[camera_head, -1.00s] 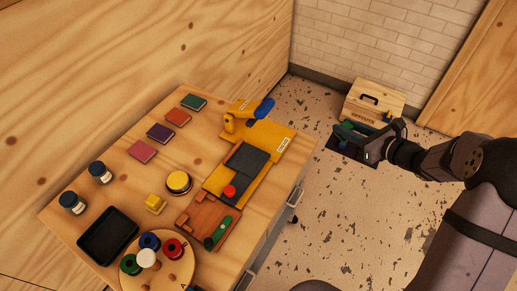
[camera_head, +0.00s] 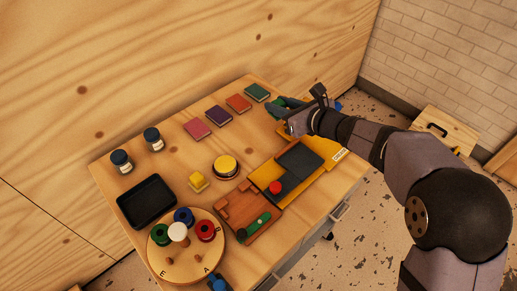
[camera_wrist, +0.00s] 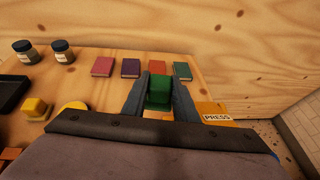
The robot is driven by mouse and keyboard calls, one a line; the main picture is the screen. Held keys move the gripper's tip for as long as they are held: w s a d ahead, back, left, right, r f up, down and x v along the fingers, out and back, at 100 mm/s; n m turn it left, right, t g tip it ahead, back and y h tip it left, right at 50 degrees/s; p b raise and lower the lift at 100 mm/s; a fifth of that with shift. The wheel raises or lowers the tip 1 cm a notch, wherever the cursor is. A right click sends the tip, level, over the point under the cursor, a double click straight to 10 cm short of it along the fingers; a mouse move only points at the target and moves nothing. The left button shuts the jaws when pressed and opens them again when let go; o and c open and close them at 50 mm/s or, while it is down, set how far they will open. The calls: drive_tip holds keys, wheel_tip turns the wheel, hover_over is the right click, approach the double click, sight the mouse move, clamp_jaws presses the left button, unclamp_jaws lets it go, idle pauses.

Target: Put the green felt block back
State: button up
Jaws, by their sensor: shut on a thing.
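The green felt block (camera_wrist: 158,90) sits between the two fingers of my gripper (camera_wrist: 158,86) in the wrist view, and the gripper is shut on it. In the head view my gripper (camera_head: 284,106) is over the back right part of the table, near the row of coloured squares. The block (camera_head: 290,101) shows there as a small dark green patch, partly hidden by the fingers. I cannot tell its exact height above the table.
Pink (camera_head: 197,129), purple (camera_head: 219,117), orange (camera_head: 239,103) and green (camera_head: 257,92) flat squares lie in a row at the back. The yellow press (camera_head: 328,151), partly behind my arm, stands at the right. A black tray (camera_head: 147,202) and round spool board (camera_head: 160,256) stand front left.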

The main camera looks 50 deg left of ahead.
drive_tip(key=n+g, duration=0.1)
drive_tip(key=g, duration=0.1)
hover_over(259, 146)
wheel_tip(259, 146, down, 2)
drive_tip(key=shift+f+b, duration=0.9)
drive_tip(key=shift+f, duration=4.15)
drive_tip(key=shift+f, duration=0.1)
drive_tip(key=shift+f, duration=0.1)
drive_tip(key=o, duration=1.1)
drive_tip(key=shift+c, duration=0.2)
drive_tip(key=shift+r, duration=0.2)
drive_tip(key=shift+d, duration=0.2)
drive_tip(key=v, duration=1.1)
drive_tip(key=shift+s+d+r, duration=0.1)
drive_tip(key=shift+s+d, duration=0.15)
drive_tip(key=shift+d, duration=0.15)
